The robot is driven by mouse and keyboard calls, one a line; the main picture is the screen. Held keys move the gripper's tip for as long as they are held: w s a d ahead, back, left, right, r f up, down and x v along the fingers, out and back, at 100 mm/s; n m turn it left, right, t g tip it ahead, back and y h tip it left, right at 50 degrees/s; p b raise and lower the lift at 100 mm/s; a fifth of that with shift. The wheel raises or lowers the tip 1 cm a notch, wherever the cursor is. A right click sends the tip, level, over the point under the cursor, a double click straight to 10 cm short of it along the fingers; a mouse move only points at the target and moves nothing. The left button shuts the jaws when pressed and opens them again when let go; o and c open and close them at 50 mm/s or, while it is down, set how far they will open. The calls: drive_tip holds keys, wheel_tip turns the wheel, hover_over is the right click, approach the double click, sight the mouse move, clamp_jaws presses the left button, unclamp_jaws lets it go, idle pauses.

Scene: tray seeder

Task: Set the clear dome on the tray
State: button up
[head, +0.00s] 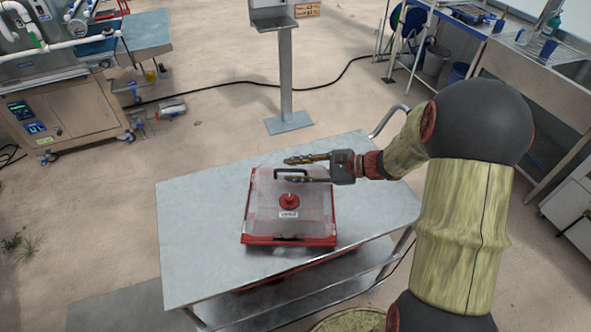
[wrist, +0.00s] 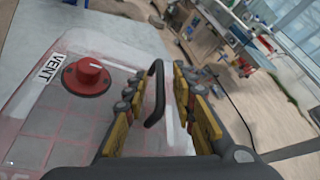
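The clear dome (head: 262,207) has a red vent knob, a "VENT" label and a black handle (head: 292,171). It lies over a red tray (head: 289,241) on the metal table, and the tray's red rim shows along the near side. I cannot tell if the dome is fully seated. My gripper (head: 300,170) is at the dome's far side with its fingers apart. In the wrist view the handle (wrist: 155,92) stands between the two open fingers (wrist: 155,105), and the dome (wrist: 62,118) with its red knob (wrist: 87,76) is to the left.
The metal table (head: 195,225) has bare top left and right of the tray. Something red (head: 290,272) shows on its lower shelf, mostly hidden. A post (head: 285,75) stands behind the table. A machine (head: 62,120) is at left and a sink bench (head: 545,50) at right.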

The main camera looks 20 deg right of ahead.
drive_tip(key=shift+d+r, duration=0.1)
drive_tip(key=shift+r, duration=0.1)
drive_tip(key=shift+s+d+r, duration=0.15)
drive_tip(key=shift+s+d, duration=0.05)
drive_tip(key=shift+d, duration=0.1)
drive_tip(key=p+v, duration=0.3)
drive_tip(key=v, duration=0.8)
drive_tip(key=s+a+r+n+g+h, duration=0.3)
drive_tip(key=s+a+n, duration=0.2)
drive_tip(key=s+a, duration=0.15)
drive_tip(key=s+a+r+n+g+h, duration=0.2)
drive_tip(key=s+a+n+g, duration=0.1)
drive_tip(key=s+a+n, duration=0.3)
drive_tip(key=s+r+n+t+h, duration=0.3)
drive_tip(key=s+r+n+h, duration=0.3)
drive_tip(key=r+n, duration=0.1)
drive_tip(key=shift+d+t+h, duration=0.2)
drive_tip(key=shift+t+h, duration=0.1)
drive_tip(key=shift+t, duration=0.1)
